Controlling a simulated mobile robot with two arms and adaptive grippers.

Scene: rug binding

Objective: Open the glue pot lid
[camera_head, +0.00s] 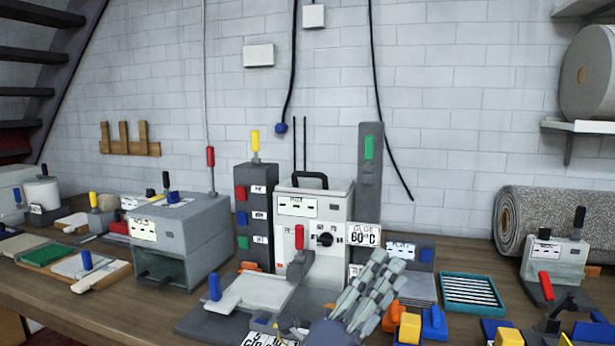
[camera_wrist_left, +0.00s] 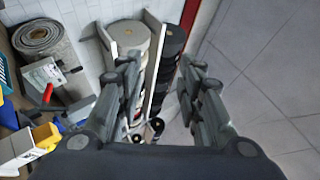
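The glue pot (camera_head: 311,258) is a pale grey box at the middle of the bench in the head view, with a "GLUE 60°C" sign beside it. Its lid (camera_head: 335,187) lies flat on top and looks shut, with a black arched handle (camera_head: 310,176). My left gripper (camera_head: 386,262) is in front of the pot's lower right, below the lid and apart from the handle. In the left wrist view its fingers (camera_wrist_left: 160,72) are spread with nothing between them. My right gripper is in neither view.
A grey box machine (camera_head: 185,235) stands left of the pot. A dark post (camera_head: 369,190) with a green grip rises close to the pot's right. A blue tray (camera_head: 473,291) and a clamp device (camera_head: 553,262) are farther right. The space above the lid looks clear.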

